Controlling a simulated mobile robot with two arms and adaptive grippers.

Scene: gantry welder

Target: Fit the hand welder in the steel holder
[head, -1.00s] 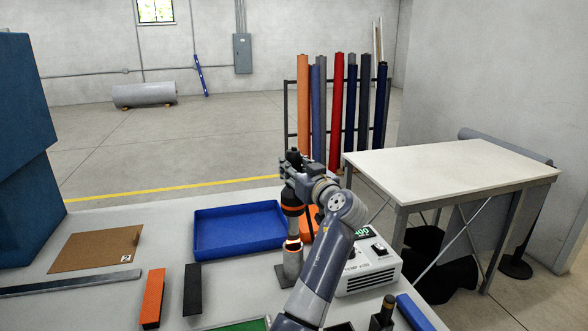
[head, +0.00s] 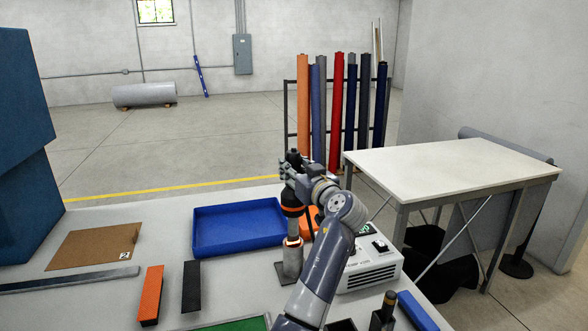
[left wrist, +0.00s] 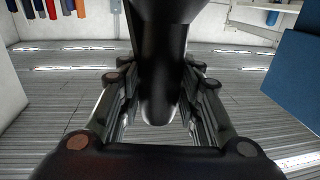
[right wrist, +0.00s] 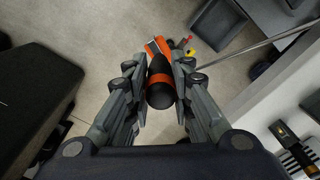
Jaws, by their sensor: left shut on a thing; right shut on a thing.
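The hand welder shows in the head view, with a black top, an orange ring (head: 292,209) and a grey nozzle (head: 293,228), roughly upright. My left gripper (head: 292,182) is shut on its dark body. The left wrist view shows this black body (left wrist: 158,60) between the fingers. The nozzle's lower end meets the glowing top of the steel holder (head: 292,264), a grey cylinder on a dark plate; how deep it sits cannot be told. In the right wrist view, my right gripper (right wrist: 155,95) is shut on an orange-and-black tool (right wrist: 161,85); this gripper is outside the head view.
A blue tray (head: 238,246) stands left of the holder. A white control box (head: 372,268) stands right, partly behind my left arm. An orange bar (head: 150,294), black bar (head: 191,287) and brown board (head: 94,246) lie left. A dark tool (head: 385,310) stands front right.

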